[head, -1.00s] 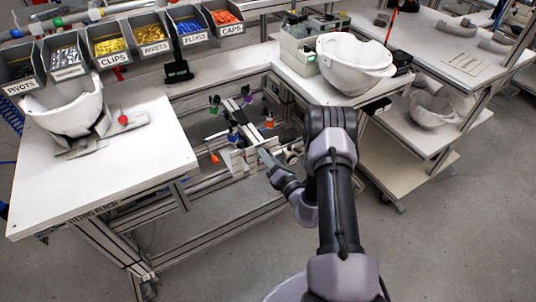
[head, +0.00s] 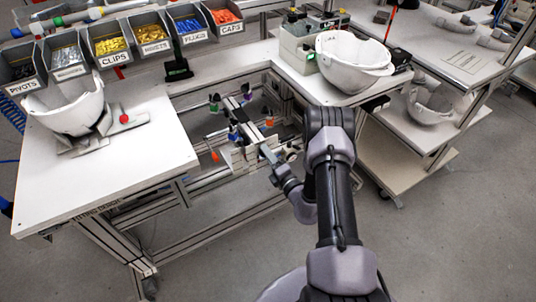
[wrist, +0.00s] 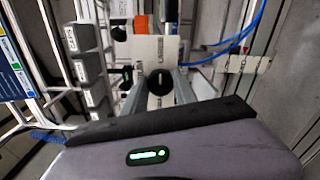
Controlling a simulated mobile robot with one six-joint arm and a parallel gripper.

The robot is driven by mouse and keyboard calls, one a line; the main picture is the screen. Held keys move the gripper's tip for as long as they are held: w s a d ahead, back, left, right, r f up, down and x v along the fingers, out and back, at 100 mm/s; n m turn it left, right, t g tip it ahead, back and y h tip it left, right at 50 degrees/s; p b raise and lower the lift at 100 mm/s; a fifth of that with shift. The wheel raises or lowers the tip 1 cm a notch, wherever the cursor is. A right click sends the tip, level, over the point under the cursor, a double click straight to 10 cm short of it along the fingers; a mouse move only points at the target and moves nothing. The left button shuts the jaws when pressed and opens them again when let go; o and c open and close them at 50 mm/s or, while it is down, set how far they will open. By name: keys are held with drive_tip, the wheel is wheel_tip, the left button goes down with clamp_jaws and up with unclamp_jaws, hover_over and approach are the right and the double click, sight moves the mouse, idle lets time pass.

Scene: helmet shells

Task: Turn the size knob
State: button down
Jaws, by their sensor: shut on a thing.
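A black round knob (wrist: 159,84) sits in front of a white plate with printed lettering (wrist: 162,48) in the wrist view. My gripper (wrist: 160,88) has its two grey fingers on either side of this knob and is shut on it. In the head view my gripper (head: 267,152) reaches to the right side of the pale fixture block (head: 240,158) on the frame between the benches. The knob itself cannot be made out there. Its marking and setting are too small to read.
Other coloured knobs, such as an orange-red one (head: 214,156), stand around the fixture. A white helmet shell (head: 70,108) sits on the left bench (head: 120,165), another (head: 352,60) on the right bench. Parts bins (head: 108,42) line the back. A blue cable (wrist: 245,32) runs at upper right.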

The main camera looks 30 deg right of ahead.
drive_tip(key=c, duration=1)
unclamp_jaws()
drive_tip(key=shift+s, duration=0.1)
drive_tip(key=s+p, duration=0.3)
drive_tip(key=s, duration=1.4)
drive_tip(key=shift+s+d, duration=0.15)
drive_tip(key=shift+d, duration=0.1)
